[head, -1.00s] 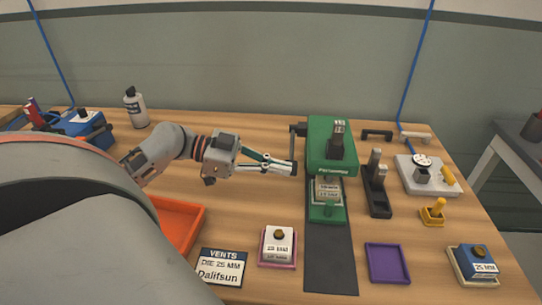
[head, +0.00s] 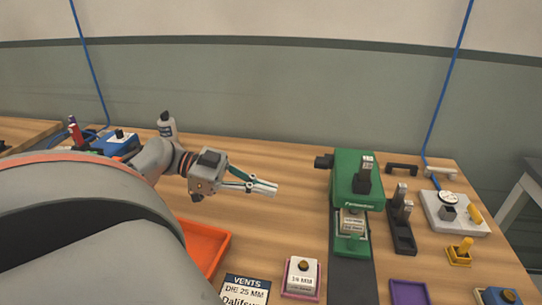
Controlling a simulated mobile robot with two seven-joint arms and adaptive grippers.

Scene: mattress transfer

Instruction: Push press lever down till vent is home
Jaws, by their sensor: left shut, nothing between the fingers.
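The green press (head: 357,181) stands on a dark strip right of centre. A light block with a printed label (head: 352,222) sits in the press's lower part, under the dark ram (head: 364,180); I cannot tell how deep the vent is seated. My left gripper (head: 275,188) is shut and empty, left of the press and apart from the lever, pointing right above the table. My right gripper is not in view.
A black fixture (head: 402,222) stands close right of the press, with a grey plate (head: 456,214) beyond. In front are a pink-rimmed tray (head: 300,294), a purple tray (head: 409,293) and a VENTS card (head: 245,291). An orange tray (head: 205,245) lies below my left arm.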

